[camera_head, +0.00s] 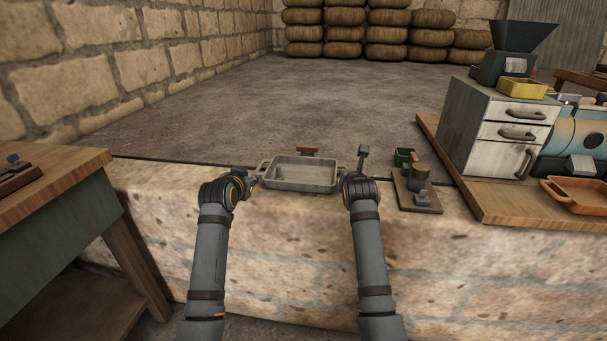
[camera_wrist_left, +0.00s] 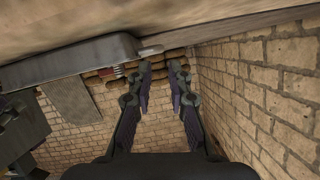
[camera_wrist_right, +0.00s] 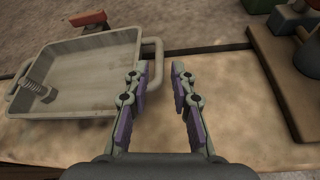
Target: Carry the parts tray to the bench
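The parts tray (camera_head: 300,186) is a shallow grey metal tray with a loop handle at each end. It rests on a stone ledge (camera_head: 300,235) between my two grippers. In the right wrist view the tray (camera_wrist_right: 85,113) holds a bolt (camera_wrist_right: 38,88). My left gripper (camera_wrist_left: 160,66) is open near the left handle (camera_wrist_left: 150,50). My right gripper (camera_wrist_right: 160,68) is open, with the right handle (camera_wrist_right: 154,46) just ahead of its fingertips. I cannot tell whether either gripper touches the tray. A wood-topped bench (camera_head: 55,178) stands at left in the head view.
A red object (camera_head: 307,150) lies behind the tray. To its right is a small board (camera_head: 408,192) with several parts. A wooden top (camera_head: 500,213) further right carries a drawer cabinet (camera_head: 480,130) and an orange tray (camera_head: 572,194). A gap separates the ledge and the left bench.

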